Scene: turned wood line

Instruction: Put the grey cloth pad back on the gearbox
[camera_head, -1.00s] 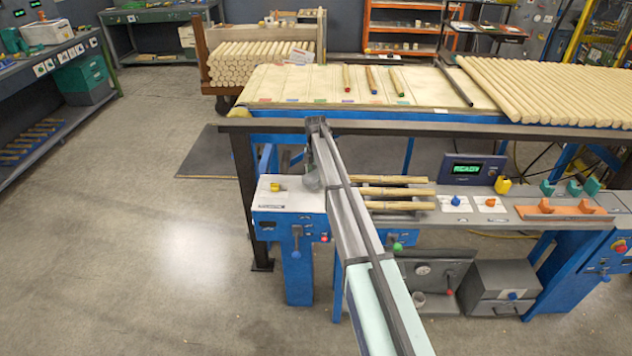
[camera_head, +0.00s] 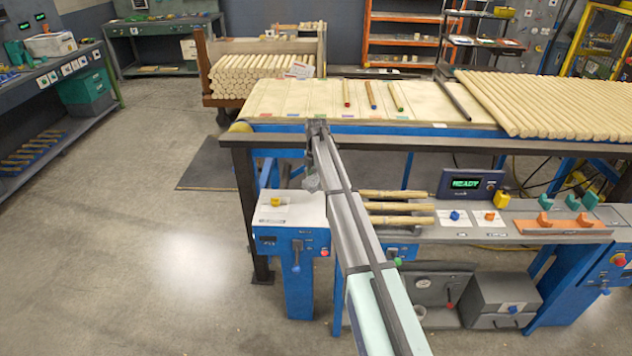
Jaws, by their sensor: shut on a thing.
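My arm reaches forward from the bottom of the view, and its links cover most of my gripper (camera_head: 311,183). A small grey shape shows left of the arm there, above the rear right of the blue machine. It fits the grey cloth pad in my shut gripper, but the fingers and the pad's outline cannot be made out. The blue machine (camera_head: 288,212) has a pale top with a yellow knob and a lever on its front. I cannot tell for certain which part is the gearbox.
A dark rail (camera_head: 420,143) runs across behind the bench, with a conveyor table (camera_head: 290,100) beyond. Turned wood pieces (camera_head: 400,207), a READY display (camera_head: 468,184) and an orange rack (camera_head: 560,225) stand right of the arm. Open floor (camera_head: 150,260) lies left.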

